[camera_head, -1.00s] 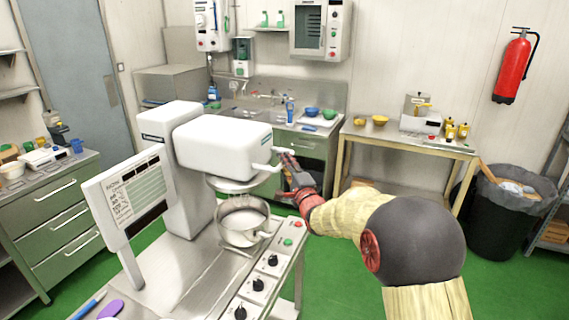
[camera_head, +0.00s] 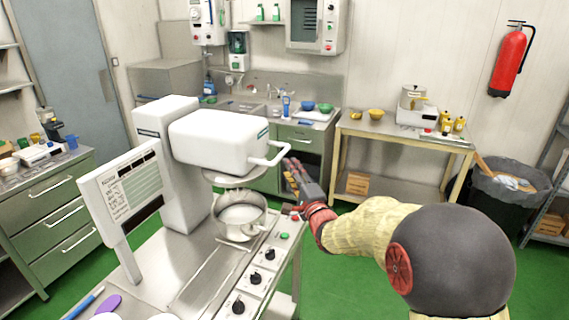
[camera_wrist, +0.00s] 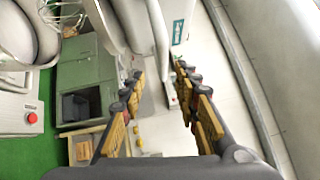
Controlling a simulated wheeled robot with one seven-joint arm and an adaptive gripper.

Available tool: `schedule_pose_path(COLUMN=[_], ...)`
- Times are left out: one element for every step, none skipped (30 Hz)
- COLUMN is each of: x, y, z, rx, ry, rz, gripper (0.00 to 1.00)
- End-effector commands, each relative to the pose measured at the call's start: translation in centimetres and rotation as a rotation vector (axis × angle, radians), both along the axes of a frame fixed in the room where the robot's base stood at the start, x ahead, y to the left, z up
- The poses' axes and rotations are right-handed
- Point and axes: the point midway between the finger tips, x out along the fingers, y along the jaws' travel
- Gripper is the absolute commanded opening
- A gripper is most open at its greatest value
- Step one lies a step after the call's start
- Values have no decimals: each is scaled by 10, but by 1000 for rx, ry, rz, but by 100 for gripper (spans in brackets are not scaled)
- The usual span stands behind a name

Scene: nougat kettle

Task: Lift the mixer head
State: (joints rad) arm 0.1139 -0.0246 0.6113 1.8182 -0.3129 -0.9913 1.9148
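The white mixer head (camera_head: 218,140) is level above the steel bowl (camera_head: 240,215), with the mixing tool hanging between them. A white looped handle (camera_head: 270,161) sticks out from the head's right end. My gripper (camera_head: 291,165) is just right of the handle, with its fingers pointing up and left toward it. In the wrist view, my gripper (camera_wrist: 158,78) is open, with its yellow-and-black fingers apart. The white handle bar (camera_wrist: 158,30) shows in the gap just ahead of the fingertips. I cannot tell whether anything touches.
The mixer's table carries a control panel with knobs (camera_head: 255,280) and a sign board (camera_head: 125,190) at left. A wooden-framed table (camera_head: 360,129) with a small machine stands behind at right. A black bin (camera_head: 500,200) is at far right. Green floor is clear between.

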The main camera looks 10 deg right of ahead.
Motion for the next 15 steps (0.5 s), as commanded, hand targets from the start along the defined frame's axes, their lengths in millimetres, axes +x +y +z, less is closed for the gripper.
schedule_pose_path(x=[-9, -14, -19, -23, -26, -29, -31, -33, -35, -36, -37, -37, -37, -37, -37], y=[-2, -2, -4, -4, -5, -5, -5, -6, -6, -6, -6, -6, -6, -6, -6], z=[-1, -2, -3, -3, -4, -4, -4, -5, -5, -6, -6, -6, -6, -6, -6], rx=[0, 0, 0, 1, 1, 1, 1, 1, 1, 1, 1, 1, 1, 1, 1], ry=[1, 1, 0, 0, 1, 0, 0, 1, 1, 1, 1, 1, 1, 1, 1], rz=[-1, -1, -1, -2, -2, -2, -2, -2, -1, -1, -1, -1, -1, -1, -1], gripper=[31, 31, 31, 31, 31, 31, 31, 31, 31, 31, 31, 31, 31, 31, 31])
